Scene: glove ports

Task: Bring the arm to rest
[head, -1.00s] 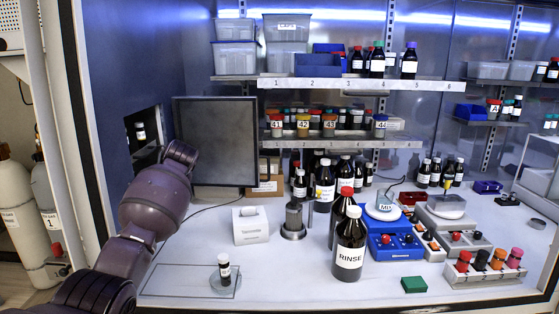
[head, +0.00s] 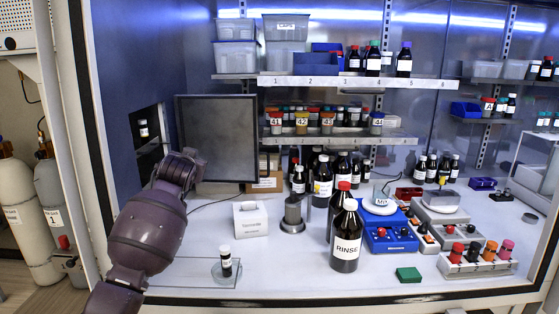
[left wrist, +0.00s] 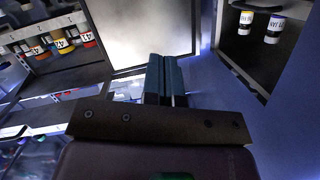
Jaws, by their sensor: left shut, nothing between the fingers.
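My left arm (head: 147,232) rises from the bottom left of the head view, its wrist in front of the wall niche and the dark screen. Its fingers are hidden there. In the left wrist view my left gripper (left wrist: 166,78) shows two teal fingers pressed together with nothing between them. It points toward the screen (left wrist: 160,35), with the niche to its right; the distance to the screen cannot be told. My right gripper is not in view.
Two labelled vials (left wrist: 273,29) are in the niche (left wrist: 240,45); one shows in the head view (head: 143,128). A black vial (head: 226,262) stands on a glass plate (head: 195,280) right of my arm. The RINSE bottle (head: 346,245) stands mid-bench. Gas cylinders (head: 15,210) stand at left.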

